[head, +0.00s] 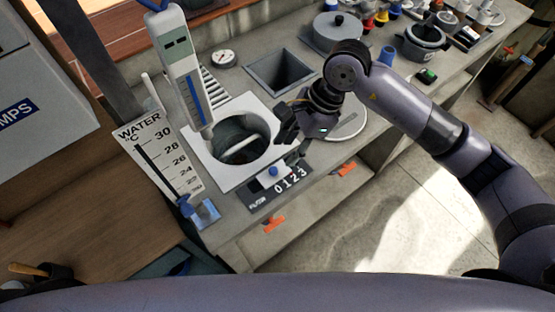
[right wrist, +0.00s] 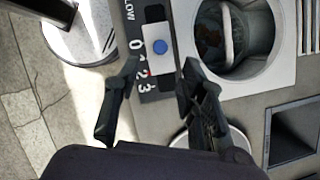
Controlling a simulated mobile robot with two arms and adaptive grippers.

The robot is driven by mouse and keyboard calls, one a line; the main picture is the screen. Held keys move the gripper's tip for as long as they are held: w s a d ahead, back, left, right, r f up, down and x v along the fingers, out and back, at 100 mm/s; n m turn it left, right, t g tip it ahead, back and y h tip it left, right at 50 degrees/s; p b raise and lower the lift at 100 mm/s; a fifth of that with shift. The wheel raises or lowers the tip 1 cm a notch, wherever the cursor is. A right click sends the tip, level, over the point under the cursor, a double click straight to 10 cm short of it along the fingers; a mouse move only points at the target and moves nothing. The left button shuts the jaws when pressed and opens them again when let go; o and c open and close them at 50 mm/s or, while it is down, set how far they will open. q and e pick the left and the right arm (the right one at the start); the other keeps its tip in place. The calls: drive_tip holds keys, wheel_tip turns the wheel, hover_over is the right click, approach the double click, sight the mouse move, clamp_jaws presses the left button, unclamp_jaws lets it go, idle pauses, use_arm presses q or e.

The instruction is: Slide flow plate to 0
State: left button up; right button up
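The flow plate is a small light plate (right wrist: 162,64) with a round blue knob (right wrist: 160,46), on a black strip marked 0 to 3 (right wrist: 138,52). In the right wrist view the knob lies beside the 0 and 1 marks; I cannot tell its exact setting. In the head view the blue knob (head: 273,171) and the numbered strip (head: 262,200) show at the counter's front edge. My right gripper (head: 290,134) is above the counter, just beyond the knob. In its wrist view the fingers (right wrist: 156,80) are apart and empty, with the knob ahead between them. My left gripper is not in view.
A white square panel with a round basin (head: 205,158) adjoins the strip. A water thermometer board (head: 160,155) and an upright gauge (head: 182,75) stand to the left. A square recess (head: 280,75) and pots lie behind. Orange tabs (head: 274,224) are on the counter front.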

sight(274, 169)
drive_tip(key=p+x, duration=0.1)
drive_tip(key=x, duration=0.5)
drive_tip(key=shift+a+f, duration=0.2)
drive_tip(key=shift+a+f+p, duration=0.2)
drive_tip(key=shift+f+p, duration=0.1)
drive_tip(key=shift+f, duration=0.3)
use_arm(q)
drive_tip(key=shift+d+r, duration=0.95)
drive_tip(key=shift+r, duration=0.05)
use_arm(e)
drive_tip(key=shift+f, duration=0.15)
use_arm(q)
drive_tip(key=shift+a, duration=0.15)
use_arm(e)
drive_tip(key=shift+c, duration=0.3)
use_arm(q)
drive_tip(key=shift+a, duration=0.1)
use_arm(e)
clamp_jaws()
